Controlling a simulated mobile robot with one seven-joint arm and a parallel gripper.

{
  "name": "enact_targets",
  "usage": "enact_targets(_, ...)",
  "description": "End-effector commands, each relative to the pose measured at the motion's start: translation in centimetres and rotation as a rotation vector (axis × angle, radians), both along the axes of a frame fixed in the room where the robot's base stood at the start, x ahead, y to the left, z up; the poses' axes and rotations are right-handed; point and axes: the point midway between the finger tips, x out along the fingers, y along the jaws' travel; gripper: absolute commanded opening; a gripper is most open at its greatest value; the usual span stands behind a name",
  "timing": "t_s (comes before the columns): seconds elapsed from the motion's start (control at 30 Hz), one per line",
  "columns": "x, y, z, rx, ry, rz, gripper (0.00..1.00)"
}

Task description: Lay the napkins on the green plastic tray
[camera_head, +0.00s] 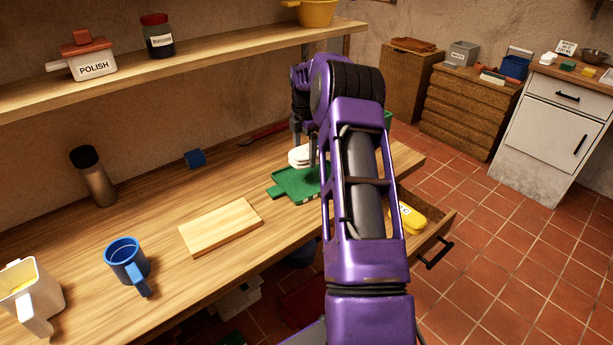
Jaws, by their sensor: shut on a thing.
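The green plastic tray (289,186) lies on the wooden table near its right end, partly hidden behind my purple arm. A small stack of white napkins (300,156) shows at the tray's far side, just left of my arm. My gripper (307,152) points down at the napkins and is shut on them. The napkins look held over or at the tray's back edge; I cannot tell whether they touch it. My arm hides the right part of the tray.
A wooden board (221,227) and a blue mug (126,262) stand left of the tray. A white jug (28,295), a brown bottle (94,177) and a blue block (195,158) are further left. An open drawer (425,232) holds a yellow thing. A shelf (180,62) runs above.

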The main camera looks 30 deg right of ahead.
Motion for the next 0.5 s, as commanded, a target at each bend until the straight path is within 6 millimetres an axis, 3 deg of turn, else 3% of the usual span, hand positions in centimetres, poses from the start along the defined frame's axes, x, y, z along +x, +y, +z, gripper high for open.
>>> enact_targets(0.03, -0.1, 0.0, -1.1, 0.001, 0.003, 0.000, 0.26)
enact_targets(0.5, 0.0, 0.1, -7.3, 0.000, 0.001, -0.002, 0.26)
